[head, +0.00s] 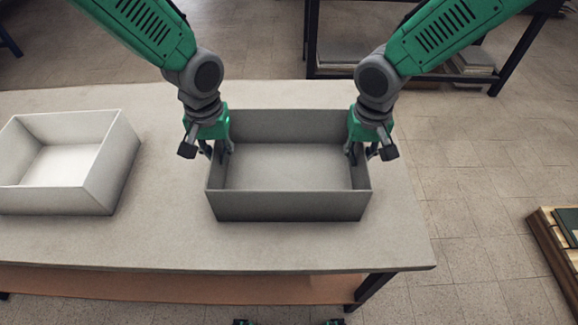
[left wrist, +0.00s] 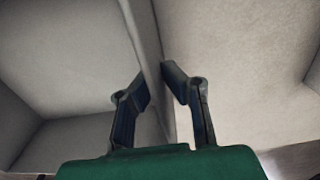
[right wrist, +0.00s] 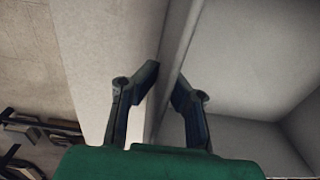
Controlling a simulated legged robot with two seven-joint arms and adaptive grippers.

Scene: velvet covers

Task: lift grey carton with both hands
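The grey carton (head: 288,206) is an open, empty box and appears to rest level on the table in the head view. My left gripper (head: 217,153) is at its left wall, with one finger inside and one outside. In the left wrist view the fingers (left wrist: 156,84) close on that wall (left wrist: 154,50). My right gripper (head: 362,153) straddles the right wall the same way. In the right wrist view its fingers (right wrist: 165,78) close on the wall rim (right wrist: 181,50). The grippers partly hide the carton's side rims.
A white open box (head: 105,172) stands on the table (head: 150,240) to the left, apart from the carton. The table's right edge lies a little right of the carton. A dark-framed rack (head: 490,75) stands behind; a wooden crate (head: 548,240) is at the far right.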

